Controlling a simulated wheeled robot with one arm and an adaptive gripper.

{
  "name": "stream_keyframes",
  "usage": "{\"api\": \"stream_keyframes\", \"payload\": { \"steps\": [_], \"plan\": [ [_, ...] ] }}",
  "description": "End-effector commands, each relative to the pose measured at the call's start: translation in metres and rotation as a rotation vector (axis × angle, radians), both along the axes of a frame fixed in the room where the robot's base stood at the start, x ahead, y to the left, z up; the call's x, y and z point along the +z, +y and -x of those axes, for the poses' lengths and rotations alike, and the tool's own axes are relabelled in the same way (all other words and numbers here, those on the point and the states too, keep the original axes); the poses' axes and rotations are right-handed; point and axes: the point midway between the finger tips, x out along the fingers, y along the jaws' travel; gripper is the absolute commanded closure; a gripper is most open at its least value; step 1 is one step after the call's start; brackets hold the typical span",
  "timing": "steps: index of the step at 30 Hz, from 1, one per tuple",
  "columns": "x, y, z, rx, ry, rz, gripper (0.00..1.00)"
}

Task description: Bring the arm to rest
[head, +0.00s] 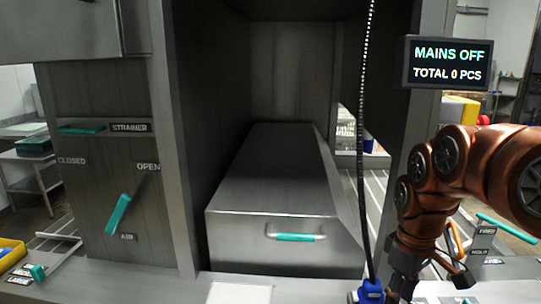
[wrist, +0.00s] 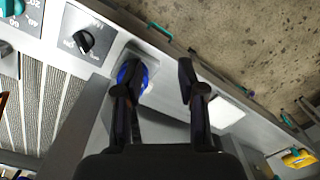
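My copper-coloured arm (head: 470,165) reaches in from the right in the head view and bends down at the wrist. My gripper (head: 403,286) points down near the front ledge, beside a blue fitting (head: 370,292) at the foot of a dark hanging cord. In the wrist view my gripper (wrist: 158,70) has its two dark fingers apart, with nothing held between them. The blue fitting (wrist: 142,77) is partly hidden behind the left finger there. The lower fingertips are cut off in the head view.
A metal box with a teal handle (head: 295,237) sits in the bay. A panel with a teal lever (head: 118,213) stands left. The dark cord (head: 361,130) hangs close to my arm. A display (head: 447,63) reads MAINS OFF, TOTAL 0 PCS. The wrist view shows a black knob (wrist: 83,42).

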Motion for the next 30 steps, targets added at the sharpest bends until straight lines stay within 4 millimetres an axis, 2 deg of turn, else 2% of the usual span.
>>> {"api": "stream_keyframes", "payload": {
  "steps": [2,9,15,18,24,30],
  "plan": [
    [0.007,0.016,0.025,-0.041,0.011,0.007,0.60],
    [0.003,0.049,0.101,-0.216,0.056,0.030,0.60],
    [-0.008,0.063,0.163,-0.390,0.094,0.053,0.60],
    [-0.013,0.065,0.185,-0.462,0.102,0.061,0.60],
    [-0.021,0.068,0.206,-0.540,0.116,0.069,0.60],
    [-0.022,0.068,0.208,-0.548,0.117,0.069,0.60]
  ]
}}
